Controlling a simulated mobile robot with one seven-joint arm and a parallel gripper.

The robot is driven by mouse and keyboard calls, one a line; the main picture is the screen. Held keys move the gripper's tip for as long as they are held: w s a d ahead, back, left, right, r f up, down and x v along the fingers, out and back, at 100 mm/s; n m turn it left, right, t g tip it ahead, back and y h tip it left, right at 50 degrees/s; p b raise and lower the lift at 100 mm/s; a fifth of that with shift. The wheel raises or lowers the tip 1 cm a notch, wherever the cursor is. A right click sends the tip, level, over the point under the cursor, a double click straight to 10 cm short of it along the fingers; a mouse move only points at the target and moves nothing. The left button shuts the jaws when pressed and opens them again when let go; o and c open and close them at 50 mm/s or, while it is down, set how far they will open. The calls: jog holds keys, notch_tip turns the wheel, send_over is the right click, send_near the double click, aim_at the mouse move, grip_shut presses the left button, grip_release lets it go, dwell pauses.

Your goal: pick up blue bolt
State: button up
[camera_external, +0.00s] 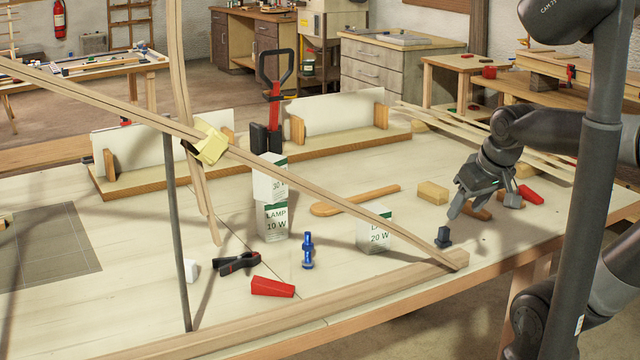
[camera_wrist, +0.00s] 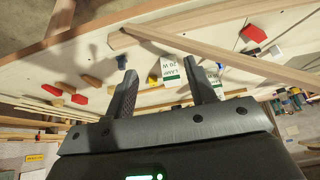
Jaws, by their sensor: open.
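A lamp box (camera_external: 375,230) stands left of the bolt. A bright blue upright fitting (camera_external: 307,250) stands farther left, near a red wedge (camera_external: 272,287) and a black clamp (camera_external: 238,262). A slanting lath (camera_external: 330,198) passes over the table. Wooden blocks (camera_external: 433,193) lie behind the bolt.

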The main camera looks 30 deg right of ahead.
jog(key=shift+c, duration=0.3)
dwell(0.5)
jog(key=m+g, duration=0.1)
send_near(308, 244)
jog(key=w+f, duration=0.1)
jog(key=x, duration=1.1)
jog(key=shift+d, duration=0.2)
jog(key=shift+c, duration=0.5)
grip_shut()
